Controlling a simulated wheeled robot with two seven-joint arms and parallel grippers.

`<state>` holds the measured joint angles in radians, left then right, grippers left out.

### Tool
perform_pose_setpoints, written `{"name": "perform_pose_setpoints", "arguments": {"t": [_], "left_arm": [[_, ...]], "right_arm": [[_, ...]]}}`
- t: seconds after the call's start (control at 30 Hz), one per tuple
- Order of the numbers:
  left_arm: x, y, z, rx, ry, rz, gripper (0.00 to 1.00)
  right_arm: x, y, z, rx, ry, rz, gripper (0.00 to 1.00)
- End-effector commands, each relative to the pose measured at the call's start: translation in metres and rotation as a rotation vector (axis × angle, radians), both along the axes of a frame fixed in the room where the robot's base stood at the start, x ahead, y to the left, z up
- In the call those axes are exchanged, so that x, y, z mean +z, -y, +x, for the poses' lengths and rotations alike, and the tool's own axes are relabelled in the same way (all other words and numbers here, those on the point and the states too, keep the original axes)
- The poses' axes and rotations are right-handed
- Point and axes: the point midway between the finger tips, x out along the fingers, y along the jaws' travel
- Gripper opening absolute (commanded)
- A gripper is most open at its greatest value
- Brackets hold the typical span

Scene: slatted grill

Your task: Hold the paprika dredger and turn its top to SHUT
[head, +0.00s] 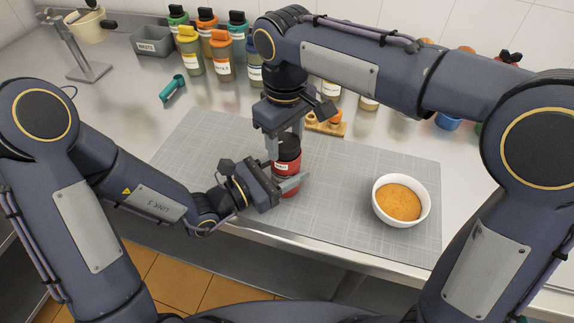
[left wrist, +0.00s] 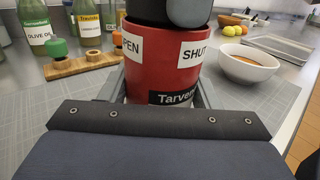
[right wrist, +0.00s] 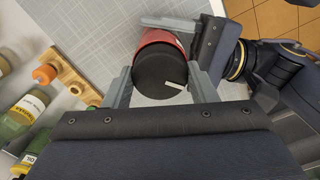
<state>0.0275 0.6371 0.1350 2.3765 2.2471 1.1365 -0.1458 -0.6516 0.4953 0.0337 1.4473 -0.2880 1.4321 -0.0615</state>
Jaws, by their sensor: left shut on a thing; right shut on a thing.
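The dredger (head: 287,165) stands upright over the grey mat, with a red body and a black top. My left gripper (head: 284,183) is shut around its red body from the side. My right gripper (head: 286,143) comes from above and is shut on the black top. In the left wrist view the red body (left wrist: 160,65) shows a partly cut OPEN label at left, a SHUT label at right and a partly hidden "Tarven" label below. In the right wrist view the black top (right wrist: 160,70) has a white mark near its edge; which label it faces I cannot tell.
A white bowl (head: 377,211) of orange food stands right of the dredger. A wooden holder (head: 325,127) is behind it. Several bottles line the back, and a teal scoop (head: 172,88) lies at left. The mat (head: 215,145) is clear at left.

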Motion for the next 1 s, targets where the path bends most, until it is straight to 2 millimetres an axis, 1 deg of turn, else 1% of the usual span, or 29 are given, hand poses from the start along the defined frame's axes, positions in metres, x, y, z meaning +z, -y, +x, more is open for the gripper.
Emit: {"name": "perform_pose_setpoints", "arguments": {"t": [0.23, 0.3, 0.53, 0.57, 0.7, 0.8, 1.0], "left_arm": [[-0.0001, -0.0001, 0.0000, 0.000, 0.000, 0.000, 0.29], [-0.0001, -0.0001, 0.0000, 0.000, -0.001, 0.001, 0.29], [-0.0002, -0.0001, 0.0000, 0.000, -0.001, 0.001, 0.29], [-0.0002, -0.0001, 0.0000, 0.000, -0.001, 0.000, 0.29], [-0.0003, -0.0001, 0.0000, 0.000, -0.001, 0.000, 0.29], [-0.0003, -0.0001, -0.0001, 0.000, -0.001, 0.000, 0.29], [-0.0003, -0.0001, 0.0000, 0.000, -0.001, 0.001, 0.29]], "right_arm": [[0.0005, 0.0001, 0.0002, 0.263, 0.001, 0.002, 0.28], [0.0006, 0.0001, 0.0002, 0.293, 0.001, 0.001, 0.28], [0.0006, 0.0000, 0.0001, 0.303, 0.001, 0.000, 0.28], [0.0005, 0.0001, 0.0002, 0.320, 0.001, 0.001, 0.28], [0.0004, 0.0000, 0.0000, 0.494, 0.000, 0.002, 0.28], [0.0004, 0.0003, 0.0002, 0.579, 0.000, 0.000, 0.28], [0.0006, -0.0001, -0.0001, 0.595, 0.001, 0.000, 0.28]]}}
